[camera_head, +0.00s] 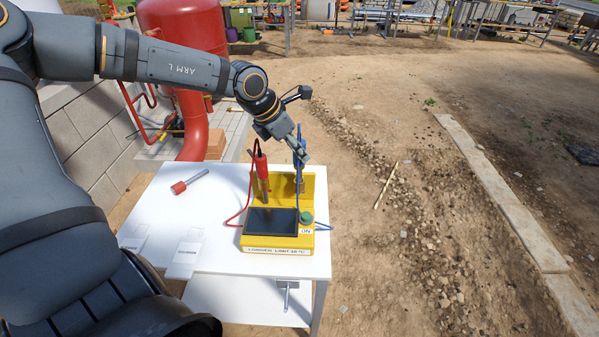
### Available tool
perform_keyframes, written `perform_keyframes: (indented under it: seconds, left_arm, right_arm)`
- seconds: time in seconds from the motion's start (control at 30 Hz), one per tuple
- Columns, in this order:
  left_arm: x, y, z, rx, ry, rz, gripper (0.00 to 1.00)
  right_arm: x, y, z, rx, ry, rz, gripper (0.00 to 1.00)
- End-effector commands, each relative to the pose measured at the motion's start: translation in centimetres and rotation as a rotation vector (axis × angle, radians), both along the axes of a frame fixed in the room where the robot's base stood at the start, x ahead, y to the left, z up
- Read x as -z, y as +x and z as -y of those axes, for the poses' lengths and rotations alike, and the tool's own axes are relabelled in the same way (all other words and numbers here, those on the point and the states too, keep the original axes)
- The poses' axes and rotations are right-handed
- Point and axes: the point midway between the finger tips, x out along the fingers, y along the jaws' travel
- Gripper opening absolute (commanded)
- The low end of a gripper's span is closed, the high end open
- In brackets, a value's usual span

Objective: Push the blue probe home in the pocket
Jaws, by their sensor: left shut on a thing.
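The blue probe (300,158) stands roughly upright at the back right of the yellow logger box (280,244). My left gripper (300,150) reaches in from above and is shut on the blue probe. A small metal pocket (299,186) shows just below the probe; how deep the tip sits in it is too small to tell. A blue cable hangs down from the probe beside the box. The red probe (261,164) stands upright at the back left of the box, its red cable looping to the left. My right gripper is not in view.
The box has a dark screen (271,221) and a green button (306,218) in front. A red-capped metal piece (188,182) and pale tags (188,252) lie on the white table (215,215). A red tank (185,28) stands behind. The table's right edge is close to the box.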

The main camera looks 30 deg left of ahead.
Motion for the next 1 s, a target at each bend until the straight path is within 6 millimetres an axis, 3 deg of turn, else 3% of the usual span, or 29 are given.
perform_keyframes:
  seconds: [0.5, 0.77, 0.8, 1.0]
  left_arm:
    - [-4.5, 0.0, 0.0, 0.0, 0.001, 0.0, 0.0]
    - [-4.6, 0.0, 0.0, 0.0, 0.0, 0.0, 0.0]
    - [-4.6, 0.0, 0.0, 0.0, 0.0, 0.0, 0.24]
    - [-4.6, 0.0, 0.0, 0.0, 0.0, 0.0, 0.0]
  right_arm:
    - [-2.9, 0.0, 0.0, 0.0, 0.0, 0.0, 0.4]
    - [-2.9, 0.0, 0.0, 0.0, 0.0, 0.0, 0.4]
    - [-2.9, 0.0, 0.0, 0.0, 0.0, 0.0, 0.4]
    - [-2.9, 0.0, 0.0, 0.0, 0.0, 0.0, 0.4]
